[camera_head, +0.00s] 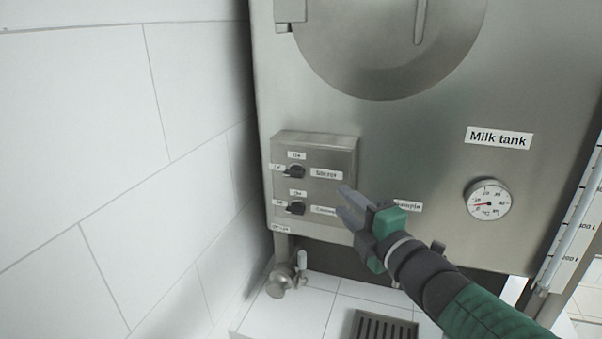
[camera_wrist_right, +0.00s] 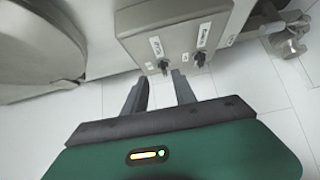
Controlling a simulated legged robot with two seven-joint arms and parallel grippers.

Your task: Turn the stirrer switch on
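A grey switch box (camera_head: 345,160) is fixed to the front of the steel milk tank. Its upper black knob, labelled Stirrer (camera_head: 295,171), appears to point left toward the small label there. A similar lower knob (camera_head: 296,208) has a partly hidden label. My right gripper (camera_head: 345,203) is right of the knobs, in front of the box's lower right part, its fingers pointing up-left. In the right wrist view the fingers (camera_wrist_right: 160,90) are apart and empty. The stirrer knob (camera_wrist_right: 163,65) is just beyond them, with the lower knob (camera_wrist_right: 200,58) to its right. My left gripper is not in view.
A round hatch (camera_head: 385,50) is above the box, and a dial gauge (camera_head: 488,199) is to the right. A valve (camera_head: 280,284) sits below the box. A tiled wall (camera_head: 110,150) stands at left. A floor drain (camera_head: 383,327) is below.

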